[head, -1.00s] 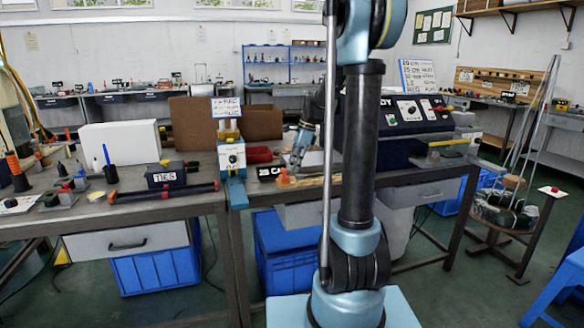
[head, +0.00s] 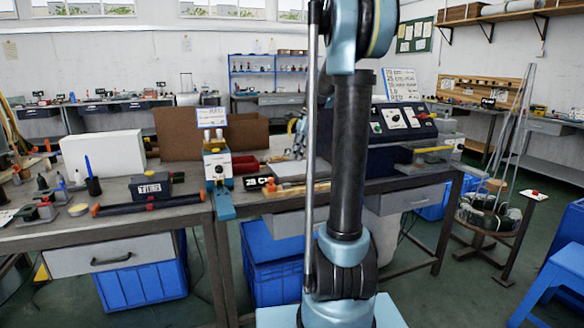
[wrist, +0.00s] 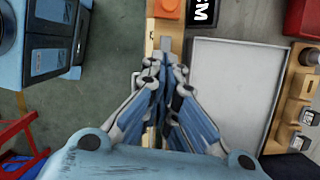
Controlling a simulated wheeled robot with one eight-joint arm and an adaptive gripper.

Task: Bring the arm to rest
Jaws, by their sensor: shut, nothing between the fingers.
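My arm (head: 350,150) stands upright in the middle of the head view and hides part of the bench behind it. My gripper (wrist: 160,62) points away from the camera in the wrist view, its fingers together with nothing between them. It is over the edge of the bench, beside a pale flat tray (wrist: 235,85) and above a narrow wooden strip (wrist: 152,40). In the head view the gripper is mostly hidden behind the arm.
The workbench (head: 130,215) holds a TIES box (head: 150,187), a white box (head: 103,155), a blue-and-white device (head: 217,165) and a dark control console (head: 400,125). Blue crates (head: 140,285) stand below. A blue stool (head: 555,260) and a round stand (head: 490,218) are at right.

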